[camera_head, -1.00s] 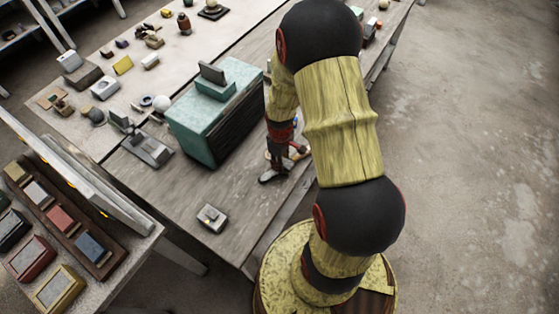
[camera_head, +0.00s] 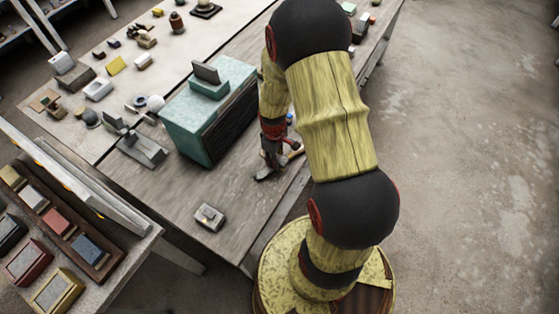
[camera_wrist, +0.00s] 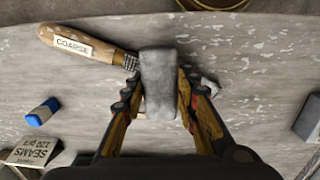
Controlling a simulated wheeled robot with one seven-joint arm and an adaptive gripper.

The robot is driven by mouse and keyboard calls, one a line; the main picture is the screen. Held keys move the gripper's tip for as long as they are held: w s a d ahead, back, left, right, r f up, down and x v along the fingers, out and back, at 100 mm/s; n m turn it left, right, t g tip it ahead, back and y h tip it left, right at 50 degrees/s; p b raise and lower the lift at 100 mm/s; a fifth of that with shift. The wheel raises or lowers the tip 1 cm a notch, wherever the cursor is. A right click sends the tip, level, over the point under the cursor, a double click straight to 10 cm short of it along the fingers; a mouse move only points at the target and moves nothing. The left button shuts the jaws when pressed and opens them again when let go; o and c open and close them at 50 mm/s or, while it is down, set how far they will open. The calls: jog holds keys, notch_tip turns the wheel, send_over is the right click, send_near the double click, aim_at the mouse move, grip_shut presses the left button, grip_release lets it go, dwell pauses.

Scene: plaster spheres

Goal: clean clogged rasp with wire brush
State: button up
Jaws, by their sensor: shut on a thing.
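In the wrist view, my gripper (camera_wrist: 160,98) is shut on a long grey block (camera_wrist: 160,78), one finger on each side. I cannot tell for sure whether this block is the wire brush. A rasp with a wooden handle (camera_wrist: 88,47) labelled COARSE lies at upper left. Its metal neck runs to the block's left side, and the block hides what lies beyond. A pale grey piece (camera_wrist: 211,86) shows behind the right finger. In the head view, my gripper (camera_head: 267,166) is low over the bench's front edge, partly hidden by my arm.
A blue and white block (camera_wrist: 42,115) and a SEAMS 120 grit sandpaper piece (camera_wrist: 32,151) lie at left in the wrist view. In the head view, a teal box (camera_head: 232,82) stands behind my gripper, and a small grey box (camera_head: 209,217) sits nearer. Bare bench lies between.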

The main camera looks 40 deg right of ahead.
jog(key=shift+w+a, duration=0.2)
jog(key=shift+w, duration=0.35)
jog(key=shift+w+a, duration=0.15)
jog(key=shift+w, duration=0.35)
jog(key=shift+f, duration=0.1)
jog(key=shift+s, duration=0.1)
jog(key=shift+s+d+p, duration=0.1)
jog(key=shift+s+d, duration=0.15)
jog(key=shift+s, duration=0.45)
jog(key=shift+s+d+p, duration=0.1)
jog(key=shift+s+d, duration=0.1)
jog(key=shift+s, duration=0.45)
jog(key=shift+s+d+p, duration=0.1)
jog(key=shift+s+d, duration=0.15)
jog(key=shift+s, duration=0.45)
jog(key=shift+w+a+r+p, duration=0.2)
jog(key=shift+w+r, duration=0.15)
jog(key=shift+w, duration=0.2)
jog(key=shift+w+a+r+p, duration=0.2)
jog(key=shift+w+r, duration=0.15)
jog(key=shift+w, duration=0.15)
jog(key=shift+f+b, duration=0.45)
jog(key=shift+f, duration=0.25)
